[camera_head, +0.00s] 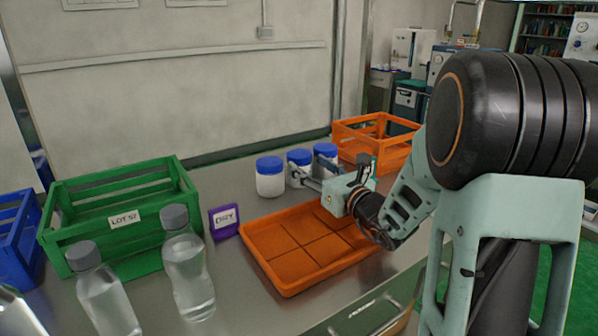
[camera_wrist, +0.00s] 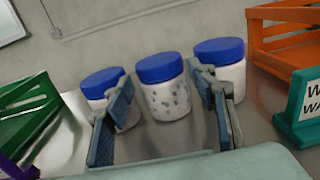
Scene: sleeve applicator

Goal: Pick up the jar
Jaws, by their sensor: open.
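Three white jars with blue lids stand upright in a row on the metal bench: a left jar (camera_head: 270,182), a middle jar (camera_head: 299,158) and a right jar (camera_head: 326,150). In the wrist view, the left jar (camera_wrist: 101,84), the middle jar (camera_wrist: 166,98) and the right jar (camera_wrist: 219,52) show again. The middle jar has bluish specks on its side. My gripper (camera_head: 308,172) is open and empty, pointing at the row. In the wrist view, my gripper (camera_wrist: 161,88) frames the middle jar between its fingers, which partly cover the outer jars. I cannot tell whether any finger touches a jar.
An orange divided tray (camera_head: 285,285) lies below my gripper. A purple sign (camera_head: 224,222), a green crate (camera_head: 110,190) and clear bottles (camera_head: 188,275) stand to the left. An orange crate (camera_head: 375,127) stands behind right. A teal-framed sign (camera_wrist: 297,125) is at the wrist view's right.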

